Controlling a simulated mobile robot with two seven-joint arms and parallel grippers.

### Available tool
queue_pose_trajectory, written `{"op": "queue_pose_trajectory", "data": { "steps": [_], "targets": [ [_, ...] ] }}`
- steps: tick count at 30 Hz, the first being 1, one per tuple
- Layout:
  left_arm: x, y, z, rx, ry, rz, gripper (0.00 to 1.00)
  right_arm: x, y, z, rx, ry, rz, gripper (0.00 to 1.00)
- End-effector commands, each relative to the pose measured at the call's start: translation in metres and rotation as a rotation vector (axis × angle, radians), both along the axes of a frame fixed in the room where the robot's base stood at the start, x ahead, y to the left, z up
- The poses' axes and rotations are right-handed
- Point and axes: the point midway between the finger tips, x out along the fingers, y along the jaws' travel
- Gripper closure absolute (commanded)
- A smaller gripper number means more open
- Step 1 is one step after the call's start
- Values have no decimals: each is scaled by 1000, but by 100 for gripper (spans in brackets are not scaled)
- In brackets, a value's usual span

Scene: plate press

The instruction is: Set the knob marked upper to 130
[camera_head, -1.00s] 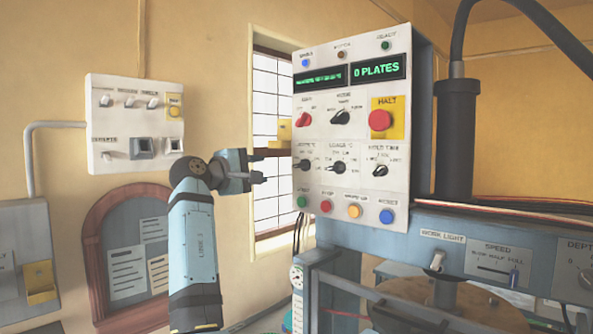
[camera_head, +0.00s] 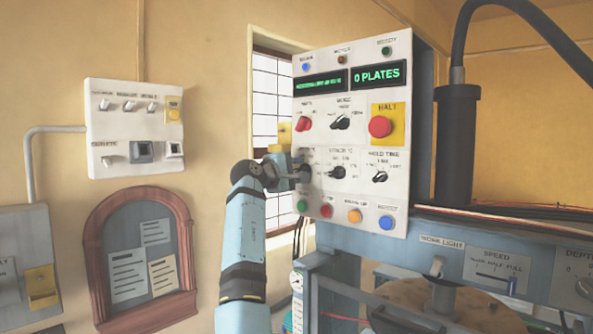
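The white control panel (camera_head: 335,187) stands right of centre, facing me at an angle. That gripper is at the knob's place on the panel's left edge. Whether its fingers touch or grip the knob cannot be told, nor can the knob's setting. The black knob marked lower (camera_head: 337,172) is just right of the gripper.
Close by on the panel are a red knob (camera_head: 303,124), a black mode knob (camera_head: 340,122), the hold time knob (camera_head: 380,176) and the red halt button (camera_head: 380,126). Coloured buttons line the bottom. A second switch box (camera_head: 135,165) hangs on the left wall.

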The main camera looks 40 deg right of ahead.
Motion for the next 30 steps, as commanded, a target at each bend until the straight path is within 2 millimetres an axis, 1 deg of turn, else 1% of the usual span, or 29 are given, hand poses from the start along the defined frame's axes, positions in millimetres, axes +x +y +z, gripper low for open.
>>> {"op": "queue_pose_trajectory", "data": {
  "steps": [5,6,8,9,11,22,26,30],
  "targets": [
    [0,0,0,0,0,0,57,0,0,0,0,0,0,61],
    [0,0,0,0,0,0,57,0,0,0,0,0,0,65],
    [0,0,0,0,0,0,57,0,0,0,0,0,0,79],
    [0,0,0,1,0,1,57,0,0,0,0,0,0,88],
    [0,0,0,1,0,1,57,0,0,0,0,0,0,100],
    [0,0,-1,1,0,1,57,0,0,0,3,-35,1,100],
    [0,0,-2,1,0,1,57,0,1,-1,7,-93,0,100],
    [0,0,-4,1,0,1,57,0,0,-1,14,-191,0,100]
  ]
}}
